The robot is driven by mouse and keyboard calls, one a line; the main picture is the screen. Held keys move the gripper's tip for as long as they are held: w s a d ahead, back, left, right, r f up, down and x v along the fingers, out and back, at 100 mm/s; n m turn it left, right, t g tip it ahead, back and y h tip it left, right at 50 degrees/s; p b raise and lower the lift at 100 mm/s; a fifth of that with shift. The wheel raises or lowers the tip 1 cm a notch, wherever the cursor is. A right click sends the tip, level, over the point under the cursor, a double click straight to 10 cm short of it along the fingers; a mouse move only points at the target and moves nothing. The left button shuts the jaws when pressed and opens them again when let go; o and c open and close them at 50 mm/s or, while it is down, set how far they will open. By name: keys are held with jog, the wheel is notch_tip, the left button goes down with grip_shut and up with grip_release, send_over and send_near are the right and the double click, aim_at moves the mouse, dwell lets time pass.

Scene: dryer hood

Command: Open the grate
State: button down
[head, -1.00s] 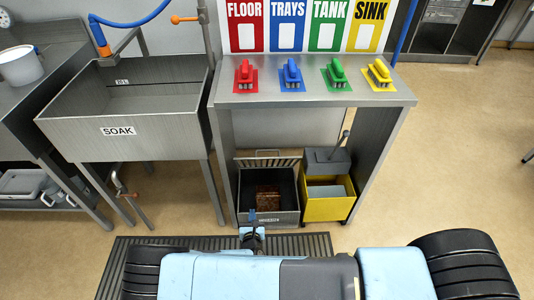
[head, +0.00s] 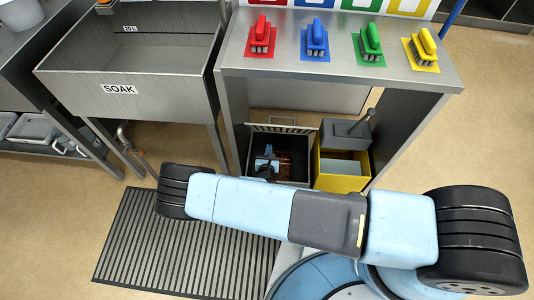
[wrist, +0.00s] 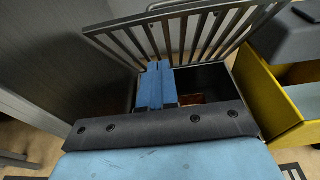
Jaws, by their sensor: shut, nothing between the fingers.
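A slatted metal grate (head: 285,128) stands raised and tilted at the back of a dark open bin (head: 246,165) under the brush table. In the wrist view the grate (wrist: 195,32) fans up behind the bin's opening, its slats clear of the mouth. My gripper (head: 267,160) is over the bin's left part, in front of the grate. In the wrist view its blue fingers (wrist: 157,70) are shut together and empty, with tips near the grate's lower edge. I cannot tell whether they touch it. A brown item (wrist: 190,98) shows inside the bin, partly hidden.
A yellow bucket (head: 326,182) stands close to the bin's right. The brush table (head: 335,76) is overhead, with its left leg near the bin. A soak sink (head: 120,88) is at left. A flat slatted drain (head: 170,245) lies in the floor in front.

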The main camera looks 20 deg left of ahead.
jog(key=w+a+r, duration=0.1)
jog(key=w, duration=0.7)
jog(key=shift+w+a, duration=0.2)
jog(key=shift+a, duration=0.2)
